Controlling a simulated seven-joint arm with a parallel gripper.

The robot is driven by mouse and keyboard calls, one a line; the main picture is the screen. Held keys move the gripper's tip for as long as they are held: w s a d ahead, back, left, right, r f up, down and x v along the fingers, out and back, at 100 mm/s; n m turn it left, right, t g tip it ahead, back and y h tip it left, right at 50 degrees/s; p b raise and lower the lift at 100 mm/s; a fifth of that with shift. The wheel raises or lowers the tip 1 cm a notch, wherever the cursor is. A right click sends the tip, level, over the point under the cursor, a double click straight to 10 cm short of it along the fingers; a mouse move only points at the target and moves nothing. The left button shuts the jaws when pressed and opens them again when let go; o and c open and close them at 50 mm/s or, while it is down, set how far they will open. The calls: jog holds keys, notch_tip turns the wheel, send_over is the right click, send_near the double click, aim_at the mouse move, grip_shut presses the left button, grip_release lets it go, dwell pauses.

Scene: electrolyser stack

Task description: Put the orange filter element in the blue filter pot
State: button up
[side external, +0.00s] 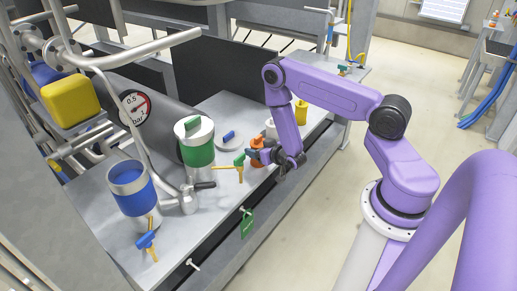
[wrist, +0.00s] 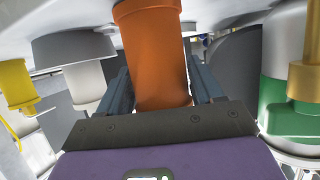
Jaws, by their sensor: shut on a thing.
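The orange filter element (side external: 257,144) is upright over the grey bench, toward its right part. In the wrist view the orange filter element (wrist: 153,50) fills the space between the two dark fingers. My gripper (side external: 262,156) is shut on it from the side; its fingers flank the element in the wrist view (wrist: 160,85). I cannot tell whether the element's base touches the bench. The blue filter pot (side external: 133,191) stands at the bench's left end, a metal cylinder with a blue band. Its top is open, and it is well apart from my gripper.
A green-banded pot (side external: 196,146) with a white lid stands between the blue pot and my gripper. A grey lid with a blue knob (side external: 230,138) lies nearby. A white element (side external: 271,126) and a yellow one (side external: 301,112) stand beyond. Valve handles (side external: 147,240) and a pipe crowd the front.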

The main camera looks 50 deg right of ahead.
jog(key=shift+f, duration=0.15)
jog(key=o, duration=1.1)
jog(key=v, duration=0.6)
jog(key=shift+s, duration=0.25)
jog(key=shift+s+a+r, duration=0.15)
jog(key=shift+s+r, duration=0.1)
jog(key=shift+c, duration=0.6)
jog(key=shift+s+r, duration=0.15)
jog(key=c, duration=0.8)
